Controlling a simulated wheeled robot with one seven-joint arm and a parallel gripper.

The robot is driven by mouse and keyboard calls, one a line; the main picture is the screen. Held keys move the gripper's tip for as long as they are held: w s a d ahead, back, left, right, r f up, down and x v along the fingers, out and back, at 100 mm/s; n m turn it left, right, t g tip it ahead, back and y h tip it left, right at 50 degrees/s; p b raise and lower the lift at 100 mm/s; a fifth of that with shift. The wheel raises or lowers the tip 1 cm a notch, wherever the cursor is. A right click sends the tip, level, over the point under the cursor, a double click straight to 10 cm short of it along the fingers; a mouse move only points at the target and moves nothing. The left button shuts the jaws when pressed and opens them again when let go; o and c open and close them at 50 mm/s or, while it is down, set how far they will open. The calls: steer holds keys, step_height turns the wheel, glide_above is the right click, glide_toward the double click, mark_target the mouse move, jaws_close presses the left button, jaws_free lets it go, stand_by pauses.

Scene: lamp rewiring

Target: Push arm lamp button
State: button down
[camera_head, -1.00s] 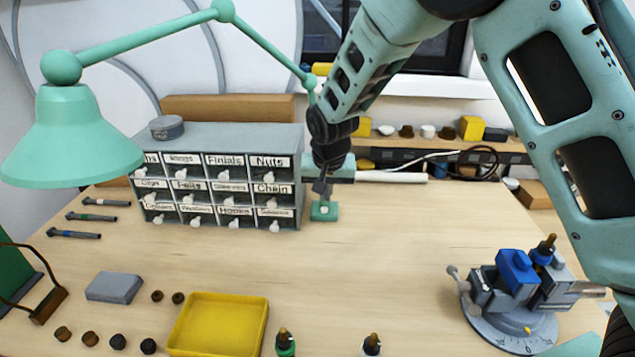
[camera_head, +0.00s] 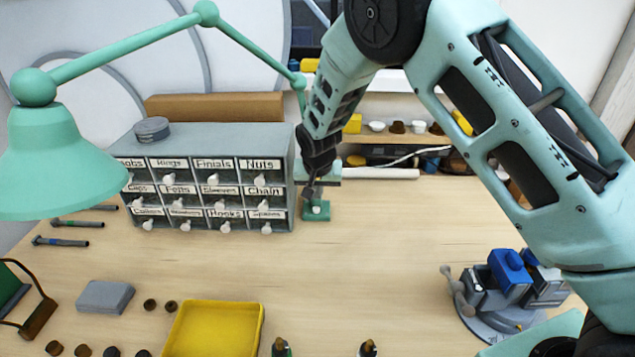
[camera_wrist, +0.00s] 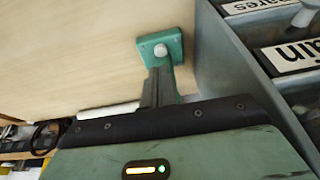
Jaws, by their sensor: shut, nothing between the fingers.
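The teal arm lamp (camera_head: 68,165) reaches over the table from the back, its shade hanging at the left. Its small teal base plate with a white button (camera_head: 316,209) sits on the table beside the drawer cabinet. The button (camera_wrist: 160,50) also shows in the wrist view, on the square teal plate. My gripper (camera_head: 313,190) is shut and empty, pointing down at the back of this plate. In the wrist view the fingertips (camera_wrist: 158,72) are close to the button; I cannot tell whether they touch the plate.
The grey labelled drawer cabinet (camera_head: 208,145) stands close to the left of my gripper. A vise (camera_head: 505,290) is at the right and a yellow tray (camera_head: 258,330) at the front. The middle of the table is clear.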

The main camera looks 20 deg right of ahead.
mark_target(317, 209)
steer(key=shift+p+x, duration=0.9)
steer(key=shift+x, duration=1.9)
steer(key=shift+f, duration=0.1)
